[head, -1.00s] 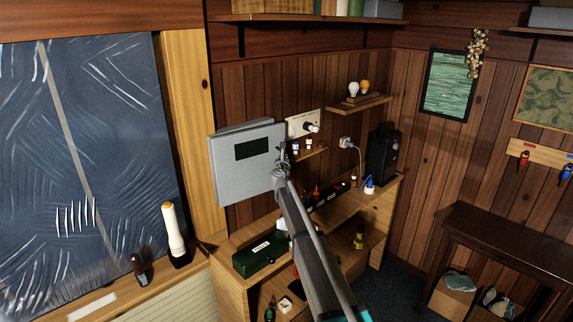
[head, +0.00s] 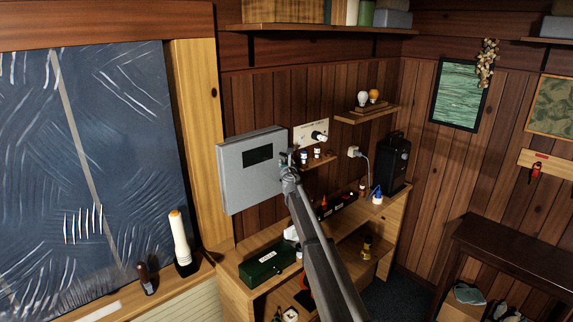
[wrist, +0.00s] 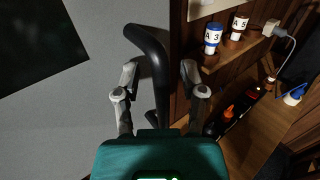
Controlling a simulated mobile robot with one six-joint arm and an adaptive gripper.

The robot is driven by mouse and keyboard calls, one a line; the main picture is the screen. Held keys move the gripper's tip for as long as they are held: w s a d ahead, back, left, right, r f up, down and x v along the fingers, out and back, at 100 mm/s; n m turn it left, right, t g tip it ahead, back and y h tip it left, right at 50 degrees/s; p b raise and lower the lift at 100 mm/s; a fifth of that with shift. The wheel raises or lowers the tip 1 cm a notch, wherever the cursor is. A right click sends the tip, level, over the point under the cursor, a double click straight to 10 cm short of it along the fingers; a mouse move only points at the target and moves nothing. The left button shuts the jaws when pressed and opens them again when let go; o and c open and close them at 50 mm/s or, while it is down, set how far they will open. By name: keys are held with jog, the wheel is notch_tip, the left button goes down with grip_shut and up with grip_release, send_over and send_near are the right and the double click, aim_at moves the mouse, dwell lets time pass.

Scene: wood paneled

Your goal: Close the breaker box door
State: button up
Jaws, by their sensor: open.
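The grey breaker box (head: 240,185) hangs on the paneled wall in the head view, its door facing out with a dark rectangle on it. The door looks flush or nearly flush with the box; I cannot tell whether a thin gap is left. The grey door face (wrist: 70,115) fills the left of the wrist view. A black curved handle (wrist: 156,62) stands at the door's right edge. My gripper (wrist: 160,78) is open, with one finger on each side of the handle. In the head view my gripper (head: 288,162) is at the door's right edge.
A small shelf with labelled jars A3 (wrist: 212,38) and A5 (wrist: 238,27) is close to the right of my gripper. Below is a wooden workbench (head: 232,270) with a green toolbox (head: 268,262). A white flashlight (head: 180,240) stands on the left sill.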

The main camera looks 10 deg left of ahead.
jog(key=v, duration=1.2)
dwell(0.5)
jog(key=s+d+f+m+g+h+b, duration=0.1)
jog(key=s+d+f+m+g+h, duration=0.15)
jog(key=s+d+f+m, duration=0.45)
jog(key=s+d+f+m+g+h+b, duration=0.2)
jog(key=s+d+m+h, duration=0.2)
jog(key=d+m, duration=0.6)
jog(key=s+d+f+m+g+h+b, duration=0.1)
jog(key=s+d+f+m+g+h, duration=0.2)
jog(key=s+d+f+m, duration=0.55)
jog(key=s+d+f+m+g+y+b, duration=0.1)
jog(key=s+f+m+g, duration=0.2)
jog(key=s, duration=0.6)
jog(key=s+d+f+m+g+y+b, duration=0.1)
jog(key=s+d+f+m+g+y, duration=0.1)
jog(key=s+m, duration=0.3)
jog(key=s+d+f+m+g+y+b, duration=0.2)
jog(key=s+f+m+g, duration=0.2)
jog(key=s, duration=0.8)
jog(key=shift+s+m+g, duration=0.35)
jog(key=shift+m+g, duration=0.2)
